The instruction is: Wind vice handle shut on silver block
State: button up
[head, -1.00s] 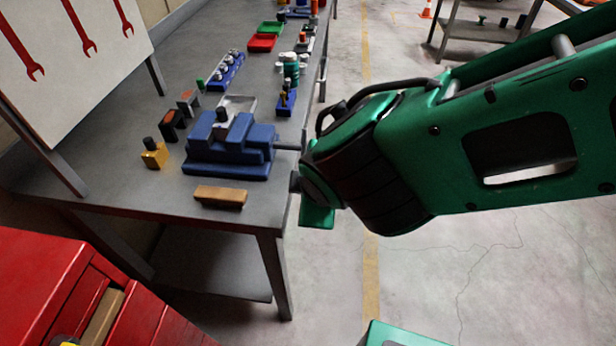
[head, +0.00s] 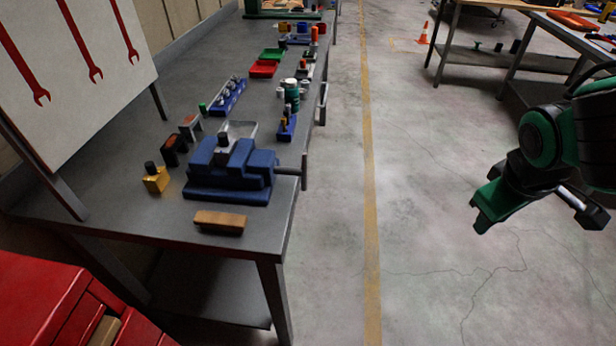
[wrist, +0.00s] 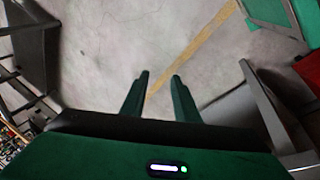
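The blue vice (head: 235,180) stands near the front end of the grey bench. Its grey screw and upright handle bar (head: 304,172) stick out past the bench's right edge. A silver piece with a dark knob, seemingly the silver block (head: 221,151), sits at the vice jaws; I cannot tell whether the jaws touch it. My gripper (head: 482,212) is far to the right of the handle, over open floor. In the wrist view my gripper (wrist: 160,78) has its two fingers apart with only floor between them.
A wooden block (head: 219,222) and a yellow block (head: 156,180) lie near the vice. A red cabinet (head: 45,300) is at the lower left. Another bench (head: 570,40) stands at the upper right. The aisle floor (head: 420,180) is clear.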

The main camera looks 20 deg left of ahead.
jog(key=s+d+r+m+g, duration=0.1)
jog(key=s+d+m, duration=0.25)
jog(key=d, duration=0.45)
jog(key=s+d+m+g, duration=0.15)
jog(key=d+m, duration=0.25)
jog(key=d, duration=0.4)
jog(key=s+d+m+y, duration=0.1)
jog(key=s+d+m, duration=0.2)
jog(key=s, duration=0.2)
jog(key=s+d+m+g, duration=0.1)
jog(key=s+d+m, duration=0.2)
jog(key=s, duration=0.3)
jog(key=shift+r+m+y, duration=0.35)
jog(key=shift+m+y, duration=0.05)
jog(key=shift+m, duration=0.15)
jog(key=shift+w, duration=0.15)
